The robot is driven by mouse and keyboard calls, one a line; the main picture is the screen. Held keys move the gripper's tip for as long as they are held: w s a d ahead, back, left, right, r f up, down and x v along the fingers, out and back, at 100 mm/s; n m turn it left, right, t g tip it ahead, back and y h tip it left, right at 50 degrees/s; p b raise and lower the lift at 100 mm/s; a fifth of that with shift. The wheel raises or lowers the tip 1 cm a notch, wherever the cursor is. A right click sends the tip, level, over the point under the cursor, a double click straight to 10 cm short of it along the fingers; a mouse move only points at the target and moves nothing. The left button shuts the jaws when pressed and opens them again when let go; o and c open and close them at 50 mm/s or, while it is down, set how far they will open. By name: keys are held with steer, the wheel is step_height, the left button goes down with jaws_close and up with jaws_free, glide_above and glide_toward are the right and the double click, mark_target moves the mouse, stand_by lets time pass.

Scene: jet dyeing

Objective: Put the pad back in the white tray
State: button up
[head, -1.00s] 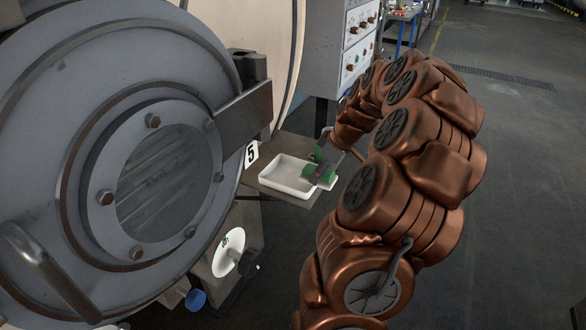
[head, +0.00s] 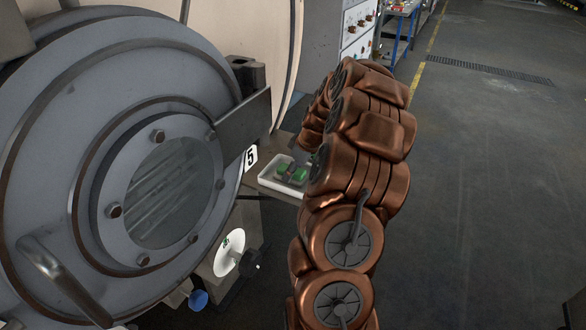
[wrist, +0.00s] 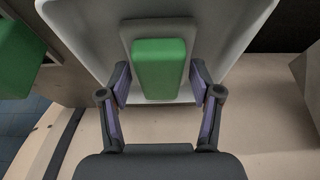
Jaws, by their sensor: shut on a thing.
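The white tray (head: 278,186) sits on a small shelf beside the round machine door. In the wrist view its white walls (wrist: 240,30) frame the pad. The pad (wrist: 160,68) is a green block against a grey-brown backing. My gripper (wrist: 160,82) is shut on it, one finger on each side. In the head view green parts (head: 282,173) show over the tray's inside, and my arm hides the tray's right side and most of my gripper. I cannot tell whether the pad touches the tray floor.
A second green block (wrist: 18,58) shows at the left edge of the wrist view. The big grey round door (head: 60,150) with its window stands close on the left. A number 5 plate (head: 250,157) is just left of the tray. Open floor (head: 480,200) lies to the right.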

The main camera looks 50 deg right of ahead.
steer(key=o, duration=1)
steer(key=shift+f, duration=0.1)
steer(key=b+v, duration=0.2)
steer(key=v, duration=1)
steer(key=shift+s, duration=0.15)
